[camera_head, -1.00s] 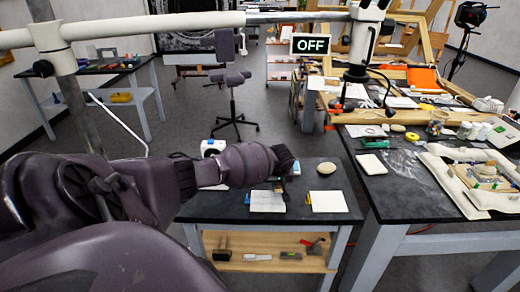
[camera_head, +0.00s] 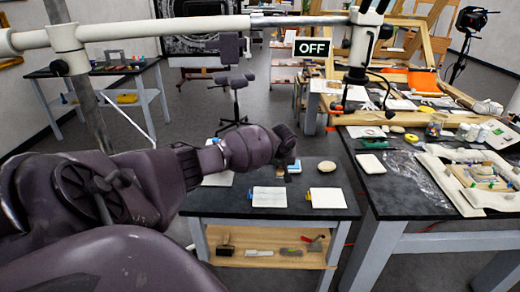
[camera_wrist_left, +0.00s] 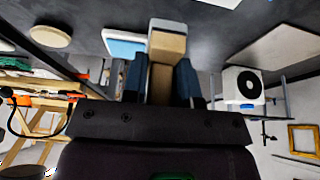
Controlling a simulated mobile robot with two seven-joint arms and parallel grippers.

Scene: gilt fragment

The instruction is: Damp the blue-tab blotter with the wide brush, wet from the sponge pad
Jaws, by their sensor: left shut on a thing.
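My left gripper (camera_head: 289,160) is shut on the wide brush, over the far part of the small dark table. In the left wrist view the brush (camera_wrist_left: 166,75) has a tan body and a broad pale end, between the fingers (camera_wrist_left: 160,82). The sponge pad (camera_head: 295,167), pale with blue, lies just beside the gripper; it also shows in the left wrist view (camera_wrist_left: 124,44). White blotters lie at the middle (camera_head: 269,197), right (camera_head: 327,198) and left (camera_head: 218,179), the left one partly behind my arm. My right gripper is out of view.
A round pale dish (camera_head: 327,167) stands right of the sponge pad. A shelf (camera_head: 270,257) below holds several tools. A larger cluttered bench (camera_head: 400,200) stands to the right. A white device with a black disc (camera_wrist_left: 243,87) shows in the left wrist view.

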